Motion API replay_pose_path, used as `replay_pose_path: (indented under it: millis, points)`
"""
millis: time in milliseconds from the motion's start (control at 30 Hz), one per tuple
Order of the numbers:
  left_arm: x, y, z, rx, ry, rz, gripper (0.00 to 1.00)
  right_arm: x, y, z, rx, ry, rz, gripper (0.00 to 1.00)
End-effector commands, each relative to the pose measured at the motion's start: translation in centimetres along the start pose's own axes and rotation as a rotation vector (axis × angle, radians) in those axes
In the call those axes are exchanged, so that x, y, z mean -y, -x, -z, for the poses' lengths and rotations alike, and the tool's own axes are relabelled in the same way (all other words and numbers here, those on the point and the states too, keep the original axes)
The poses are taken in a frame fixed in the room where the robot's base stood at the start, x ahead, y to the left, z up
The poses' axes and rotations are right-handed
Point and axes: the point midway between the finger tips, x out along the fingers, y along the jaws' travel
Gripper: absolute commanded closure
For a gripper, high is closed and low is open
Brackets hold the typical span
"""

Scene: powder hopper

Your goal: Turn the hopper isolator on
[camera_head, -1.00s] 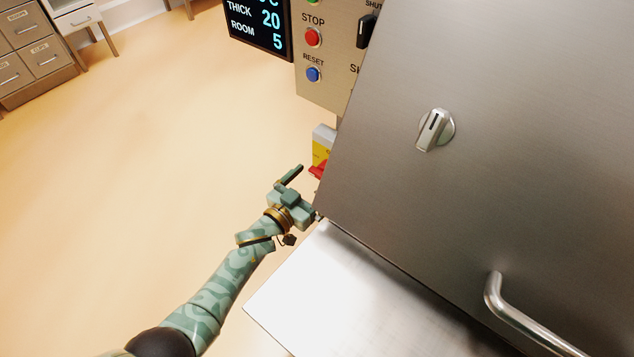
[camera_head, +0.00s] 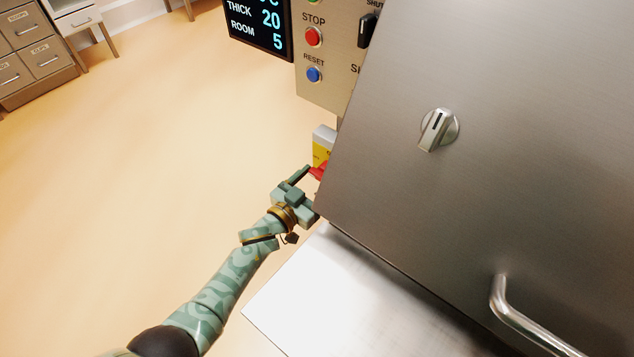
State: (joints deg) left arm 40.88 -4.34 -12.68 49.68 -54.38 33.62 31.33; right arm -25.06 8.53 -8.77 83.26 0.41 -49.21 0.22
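The hopper isolator is a grey box with a yellow face (camera_head: 321,151) and a red handle (camera_head: 317,172) low on its front. The large steel panel hides its right part, so the handle's full position cannot be read. My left gripper (camera_head: 309,192) is open just below the isolator, with one finger's tip close by the red handle. I cannot tell whether they touch. The other finger is partly hidden by the steel panel's edge. My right gripper is not in view.
The slanted steel panel (camera_head: 470,190) with a knob (camera_head: 437,130) and a bar handle (camera_head: 520,318) fills the right. A steel shelf (camera_head: 320,295) lies below it. A control panel with a red STOP button (camera_head: 313,37) is above.

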Motion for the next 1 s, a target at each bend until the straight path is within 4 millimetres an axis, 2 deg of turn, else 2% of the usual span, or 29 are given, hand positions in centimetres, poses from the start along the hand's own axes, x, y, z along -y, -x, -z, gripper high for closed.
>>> replay_pose_path:
  millis: [233,700,1000]
  points:
    - [0.0,0.1,-0.4,0.002,-0.136,-0.001,0.47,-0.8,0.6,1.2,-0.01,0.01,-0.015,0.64]
    - [-0.1,0.1,-0.8,0.002,-0.466,-0.001,0.47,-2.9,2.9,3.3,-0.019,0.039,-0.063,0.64]
    - [0.0,0.1,-0.8,0.002,-0.571,-0.001,0.47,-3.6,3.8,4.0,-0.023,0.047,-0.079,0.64]
